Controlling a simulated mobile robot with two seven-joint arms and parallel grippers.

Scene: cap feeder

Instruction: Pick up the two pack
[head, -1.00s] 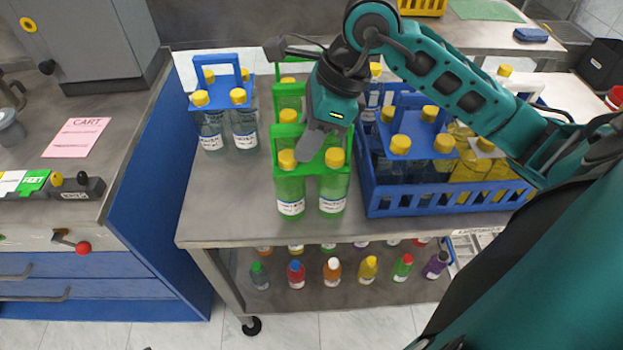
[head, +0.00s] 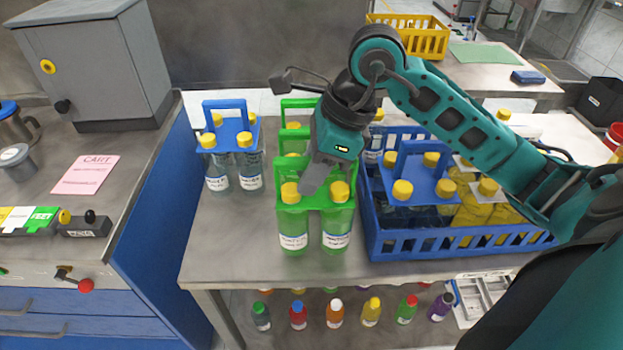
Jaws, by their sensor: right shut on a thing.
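A green pack (head: 315,224) of green bottles with yellow caps stands near the front middle of the cart top. My right gripper (head: 318,180) is shut on this pack's green handle, partly hiding it. I cannot tell whether the pack is lifted. A second green pack (head: 292,140) stands just behind it, mostly hidden by my gripper. A blue pack (head: 232,165) of clear bottles with yellow caps stands to the left. Another blue pack (head: 420,185) is in the blue crate (head: 455,243) at the right. My left gripper is not in view.
The cart's lower shelf holds several small coloured bottles (head: 335,313). A counter with a grey cabinet (head: 100,60) and a pink card (head: 86,175) is at the left. The cart top (head: 215,235) is bare at the front left. A yellow crate (head: 410,38) stands at the back.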

